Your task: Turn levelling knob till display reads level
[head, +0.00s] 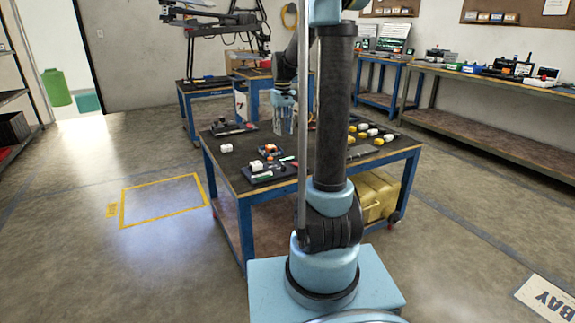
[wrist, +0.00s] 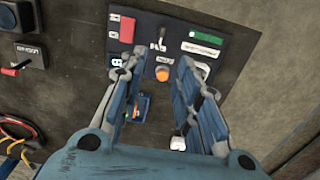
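In the wrist view, a dark panel (wrist: 182,20) carries a round orange knob (wrist: 162,74) with a pale collar. I cannot tell for sure that it is the levelling knob. My gripper (wrist: 161,62) is open, with one blue finger on each side of the orange knob and visible gaps between. It holds nothing. A green-and-white strip (wrist: 205,37) and a small blue-and-white square (wrist: 115,60) are on the panel. Neither is readable as a level display. In the head view my gripper (head: 284,115) points down over the workbench (head: 232,178). The panel cannot be made out there.
Near the orange knob are a lever switch (wrist: 160,40) and a red block (wrist: 127,30). A box with a red lever (wrist: 18,68) and coloured cables (wrist: 18,130) lie at left. Several small yellow and white parts (head: 372,132) sit on the bench at right.

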